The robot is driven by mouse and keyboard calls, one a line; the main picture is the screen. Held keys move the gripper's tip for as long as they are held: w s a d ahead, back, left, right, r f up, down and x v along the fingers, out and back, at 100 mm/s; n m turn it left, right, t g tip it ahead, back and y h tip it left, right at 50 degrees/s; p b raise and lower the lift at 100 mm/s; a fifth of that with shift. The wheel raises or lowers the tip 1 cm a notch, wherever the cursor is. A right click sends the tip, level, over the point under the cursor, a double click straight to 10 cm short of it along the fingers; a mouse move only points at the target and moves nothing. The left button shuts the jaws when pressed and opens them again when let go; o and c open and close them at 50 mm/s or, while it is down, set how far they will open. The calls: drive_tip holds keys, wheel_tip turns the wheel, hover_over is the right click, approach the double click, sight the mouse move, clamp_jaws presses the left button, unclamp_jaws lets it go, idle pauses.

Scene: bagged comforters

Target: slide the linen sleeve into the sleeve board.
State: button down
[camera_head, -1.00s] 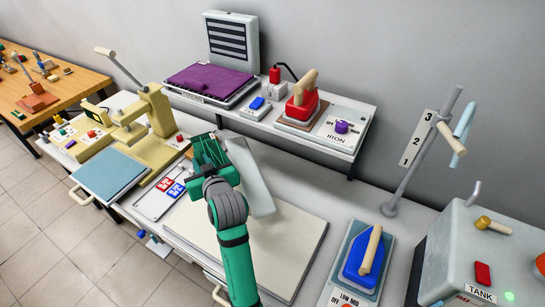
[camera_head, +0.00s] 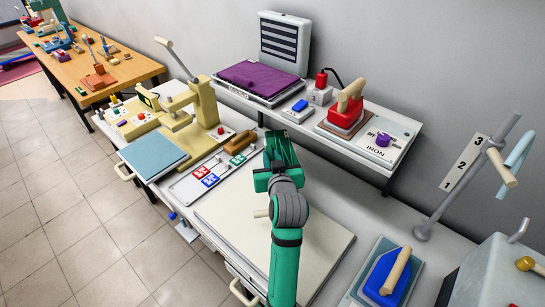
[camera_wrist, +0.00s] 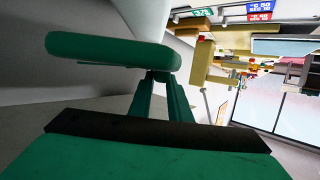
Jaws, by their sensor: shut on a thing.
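My gripper (camera_head: 279,150) is over the white table, beyond a large cream board (camera_head: 235,228). It also shows in the wrist view (camera_wrist: 160,85), with a green finger across the upper left. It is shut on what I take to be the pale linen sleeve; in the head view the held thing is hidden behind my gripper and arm. A short wooden peg (camera_head: 261,213) shows just left of my arm over the cream board. I cannot tell whether it belongs to the sleeve board, which I cannot clearly make out.
A beige press (camera_head: 205,103) with a blue pad (camera_head: 152,155) and a tray with red and blue labels (camera_head: 208,176) stand left. A raised shelf (camera_head: 290,118) with purple cloth (camera_head: 258,79) and a red iron (camera_head: 346,108) is behind. A blue iron (camera_head: 387,272) stands right.

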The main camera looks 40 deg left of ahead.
drive_tip(key=shift+f, duration=2.5)
drive_tip(key=shift+s+d, duration=0.1)
drive_tip(key=shift+d, duration=0.05)
drive_tip(key=shift+s+d+f, duration=0.15)
drive_tip(key=shift+s+d, duration=0.1)
drive_tip(key=shift+f, duration=0.15)
drive_tip(key=c, duration=0.9)
unclamp_jaws()
